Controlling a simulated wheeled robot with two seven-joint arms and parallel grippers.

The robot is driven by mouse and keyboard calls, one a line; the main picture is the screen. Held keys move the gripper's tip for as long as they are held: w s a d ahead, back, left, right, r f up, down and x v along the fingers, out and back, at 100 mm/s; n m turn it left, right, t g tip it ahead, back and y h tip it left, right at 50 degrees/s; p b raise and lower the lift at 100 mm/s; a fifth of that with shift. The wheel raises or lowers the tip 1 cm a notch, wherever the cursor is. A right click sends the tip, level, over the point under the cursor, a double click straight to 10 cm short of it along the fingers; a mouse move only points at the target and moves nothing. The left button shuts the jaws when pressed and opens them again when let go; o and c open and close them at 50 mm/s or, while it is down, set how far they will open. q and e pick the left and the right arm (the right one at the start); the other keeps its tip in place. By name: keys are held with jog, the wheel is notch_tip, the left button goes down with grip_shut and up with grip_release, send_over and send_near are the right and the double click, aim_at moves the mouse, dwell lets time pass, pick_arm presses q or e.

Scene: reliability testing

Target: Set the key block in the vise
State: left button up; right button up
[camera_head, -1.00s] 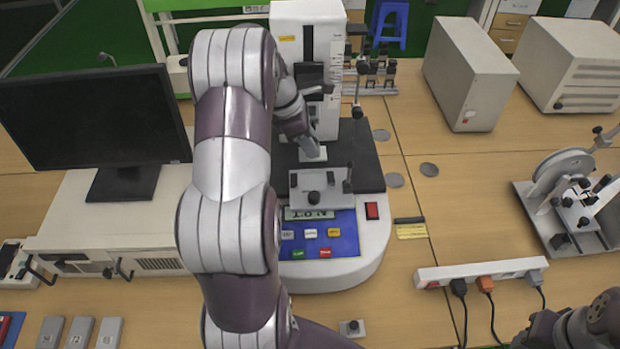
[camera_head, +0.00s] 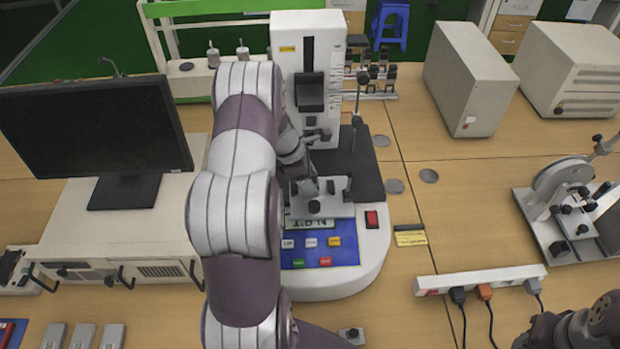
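The vise (camera_head: 335,208) is a pale grey metal fixture with a dark knob on its front, standing on the black plate of the white testing machine. Three grey blocks (camera_head: 82,337) lie at the bottom left. My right gripper is out of view; only part of that arm shows at the bottom right.
The testing machine's white column (camera_head: 323,125) stands behind the vise. A monitor (camera_head: 95,130) is at the left. A power strip (camera_head: 480,279) with plugs and another instrument (camera_head: 568,205) are at the right. The table right of the machine base is mostly clear.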

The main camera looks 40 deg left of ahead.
pick_arm(q)
jog(key=shift+s+d+r, duration=0.1)
jog(key=shift+r, duration=0.05)
jog(key=shift+r, duration=0.1)
